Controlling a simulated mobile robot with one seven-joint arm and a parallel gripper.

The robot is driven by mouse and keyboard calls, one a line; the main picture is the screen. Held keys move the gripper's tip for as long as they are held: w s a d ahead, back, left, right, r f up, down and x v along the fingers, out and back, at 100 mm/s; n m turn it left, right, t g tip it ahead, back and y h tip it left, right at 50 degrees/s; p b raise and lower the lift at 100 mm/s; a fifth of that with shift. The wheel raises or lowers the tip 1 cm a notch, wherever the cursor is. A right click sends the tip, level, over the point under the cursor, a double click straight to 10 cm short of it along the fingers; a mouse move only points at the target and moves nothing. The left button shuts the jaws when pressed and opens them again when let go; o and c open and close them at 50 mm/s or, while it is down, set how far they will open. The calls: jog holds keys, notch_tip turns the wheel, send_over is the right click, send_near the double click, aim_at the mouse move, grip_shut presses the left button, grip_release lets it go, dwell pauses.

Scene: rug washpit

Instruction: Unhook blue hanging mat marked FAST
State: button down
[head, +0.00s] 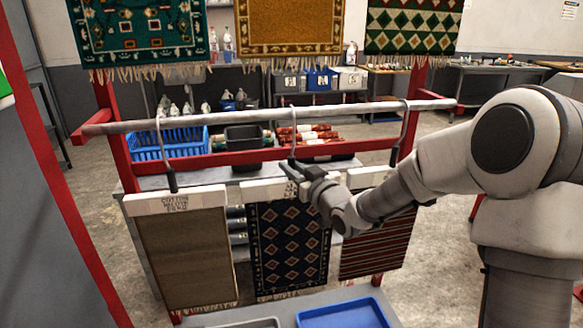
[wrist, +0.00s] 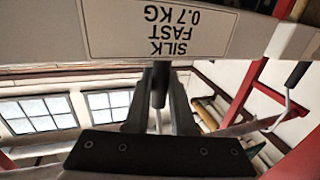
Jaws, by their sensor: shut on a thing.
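The blue mat (head: 289,250), dark with a diamond pattern, hangs from a white bar (head: 262,190) in the middle of the lower rail. Its metal hook (head: 293,135) reaches up to the rail (head: 345,108). My gripper (head: 291,168) is at the foot of this hook, just above the bar. In the wrist view my gripper (wrist: 160,98) is shut on the dark grip of the hook (wrist: 160,80). The label above it (wrist: 160,28) reads SILK FAST 0.7 KG, upside down. My fingers partly hide the grip.
A brown mat (head: 190,260) hangs close on the left and a red striped mat (head: 375,248) on the right, partly behind my arm. Patterned rugs hang above. A blue tray (head: 345,314) lies in front below. A blue basket (head: 168,144) stands behind the rail.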

aim_at(292, 153)
jog(key=shift+r, duration=0.15)
jog(key=shift+r+p, duration=1.3)
jog(key=shift+r, duration=0.85)
jog(key=s+d, duration=0.4)
jog(key=s, duration=1)
jog(key=shift+s, duration=0.15)
jog(key=shift+d, duration=0.1)
